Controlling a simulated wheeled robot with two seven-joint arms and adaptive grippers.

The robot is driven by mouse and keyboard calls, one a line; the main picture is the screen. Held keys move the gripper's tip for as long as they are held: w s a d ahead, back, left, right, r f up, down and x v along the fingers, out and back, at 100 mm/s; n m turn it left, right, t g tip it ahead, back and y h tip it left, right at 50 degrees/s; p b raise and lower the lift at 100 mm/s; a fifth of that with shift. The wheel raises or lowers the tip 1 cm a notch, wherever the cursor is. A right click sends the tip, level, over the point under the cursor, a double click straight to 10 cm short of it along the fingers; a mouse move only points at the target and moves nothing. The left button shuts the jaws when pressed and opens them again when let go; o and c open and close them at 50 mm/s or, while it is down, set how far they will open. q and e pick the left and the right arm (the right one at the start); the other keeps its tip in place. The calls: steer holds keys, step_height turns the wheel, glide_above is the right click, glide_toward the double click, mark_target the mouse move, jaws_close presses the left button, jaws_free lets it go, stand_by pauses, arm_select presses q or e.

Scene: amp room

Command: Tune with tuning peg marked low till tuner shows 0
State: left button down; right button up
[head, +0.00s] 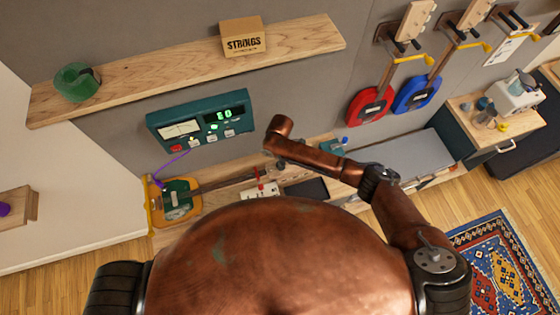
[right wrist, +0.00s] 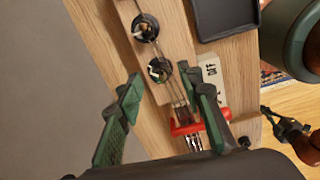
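The green tuner (head: 200,120) hangs on the wall in the head view; its green display (head: 224,114) seems to read "E0" or "60". Below it lies a stringed instrument (head: 180,202), its neck pointing right. In the right wrist view, two round dark tuning pegs, an upper one (right wrist: 145,27) and a lower one (right wrist: 160,69), sit on the wood; I can read no "low" mark. My right gripper (right wrist: 160,84) is open, its fingertips either side of the lower peg in the picture. A dark claw (right wrist: 277,124), probably my left gripper, is small at the right edge.
A dark tray (right wrist: 222,15) lies beyond. A shelf (head: 150,80) with a STRINGS box (head: 243,38) is above the tuner. Red and blue guitars (head: 372,105) hang right.

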step_height(320, 180, up, 11)
stand_by(0.3)
steer(key=shift+s+f, duration=0.1)
steer(key=shift+f, duration=0.05)
stand_by(0.3)
